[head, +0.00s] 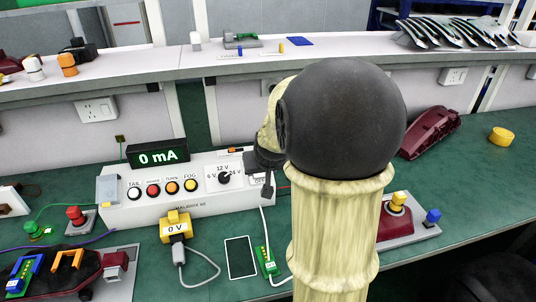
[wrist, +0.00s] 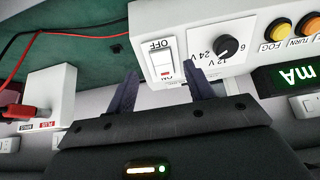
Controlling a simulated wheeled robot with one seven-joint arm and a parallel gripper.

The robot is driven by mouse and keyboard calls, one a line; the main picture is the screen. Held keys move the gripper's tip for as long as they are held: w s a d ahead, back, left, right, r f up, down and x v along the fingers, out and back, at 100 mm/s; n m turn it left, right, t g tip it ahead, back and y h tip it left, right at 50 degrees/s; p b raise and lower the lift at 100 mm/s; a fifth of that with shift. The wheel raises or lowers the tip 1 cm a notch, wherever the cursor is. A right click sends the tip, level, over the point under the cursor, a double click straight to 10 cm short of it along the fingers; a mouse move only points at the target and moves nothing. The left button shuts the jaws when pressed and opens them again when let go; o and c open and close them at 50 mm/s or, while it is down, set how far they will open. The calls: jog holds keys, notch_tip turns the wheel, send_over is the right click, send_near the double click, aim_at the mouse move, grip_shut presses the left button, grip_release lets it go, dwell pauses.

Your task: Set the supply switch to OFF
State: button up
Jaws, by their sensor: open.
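The supply switch (wrist: 164,60) is a white rocker in a light frame on the white test box (wrist: 188,22). In the wrist view it appears upside down, with the word OFF at its upper end and a small red mark towards its lower end. Which way the rocker is tilted I cannot tell. My gripper (wrist: 163,72) is open and empty, one dark finger on each side of the switch's lower part in the picture; contact is not clear. In the head view my gripper (head: 268,188) and arm hide most of the switch; only part of the OFF label shows.
Beside the switch is a voltage knob (wrist: 225,47), then coloured lamp buttons. A 0 mA display (head: 157,156) stands on the box. A yellow 0 V meter (head: 176,228), cables and a small green board (head: 267,262) lie in front. A white PLUS-labelled block (wrist: 47,95) is close by.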

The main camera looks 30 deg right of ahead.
jog(key=p+v, duration=0.1)
jog(key=v, duration=1)
jog(key=shift+p, duration=0.4)
jog(key=shift+a+f, duration=0.1)
jog(key=c, duration=0.3)
jog(key=s+a+f, duration=0.1)
jog(key=a+f, duration=0.1)
jog(key=s+a+f+n+g+y, duration=0.1)
jog(key=a+f, duration=0.2)
jog(key=s+a+f+g, duration=0.1)
jog(key=a+f, duration=0.1)
jog(key=f, duration=0.1)
jog(key=shift+s+a+f+n, duration=0.15)
jog(key=shift+s+n, duration=0.1)
jog(key=shift+n, duration=0.15)
grip_shut()
jog(key=s+a+f+n+g+y, duration=0.1)
jog(key=s+a+f+g, duration=0.1)
jog(key=s+a+f, duration=0.3)
jog(key=shift+f, duration=0.3)
